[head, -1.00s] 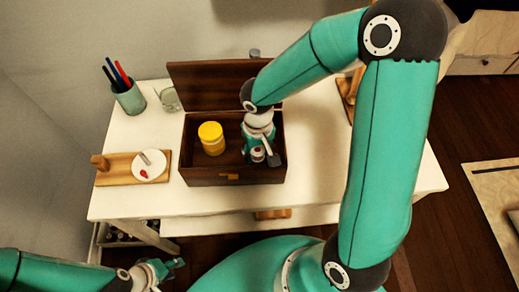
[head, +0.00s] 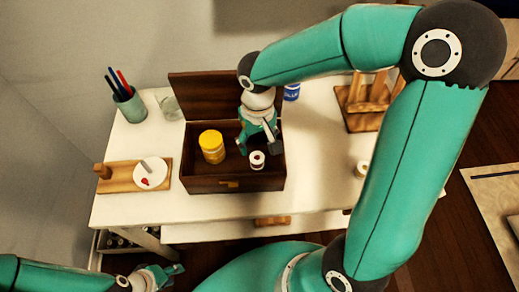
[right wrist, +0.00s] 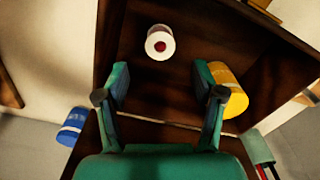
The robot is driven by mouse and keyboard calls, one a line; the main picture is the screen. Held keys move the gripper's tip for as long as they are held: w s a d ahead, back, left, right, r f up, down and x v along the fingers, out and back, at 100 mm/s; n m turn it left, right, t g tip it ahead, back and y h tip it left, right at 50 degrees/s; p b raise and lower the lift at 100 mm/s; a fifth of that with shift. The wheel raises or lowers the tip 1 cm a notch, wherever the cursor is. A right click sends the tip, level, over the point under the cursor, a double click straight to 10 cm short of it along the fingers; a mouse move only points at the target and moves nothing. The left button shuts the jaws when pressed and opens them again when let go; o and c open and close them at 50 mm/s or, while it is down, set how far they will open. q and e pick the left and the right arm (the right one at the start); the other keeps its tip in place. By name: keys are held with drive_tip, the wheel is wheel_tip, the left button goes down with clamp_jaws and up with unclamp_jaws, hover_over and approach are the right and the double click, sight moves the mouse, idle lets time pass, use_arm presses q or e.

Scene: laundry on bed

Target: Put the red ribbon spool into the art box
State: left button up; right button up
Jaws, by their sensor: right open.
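The art box (head: 205,186) is a dark wooden box with its lid raised at the back, on the white table. A small spool with a white rim and a dark centre (head: 257,160) is inside it, right of the middle. In the right wrist view this spool (right wrist: 160,42) shows a white round end with a red centre. My right gripper (head: 258,143) is over the box just behind the spool. Its fingers (right wrist: 160,88) are spread and empty, apart from the spool. My left gripper (head: 165,274) is low at the left, away from the table; its jaw state is unclear.
A yellow jar (head: 211,146) stands in the box, left of the spool. A pen cup (head: 130,104), a glass (head: 168,104) and a wooden board (head: 122,182) are left. A blue can (head: 291,92) and wooden rack (head: 364,122) are behind; a small white-topped item (head: 362,168) is right.

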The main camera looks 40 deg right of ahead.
drive_tip(key=shift+r, duration=1.7)
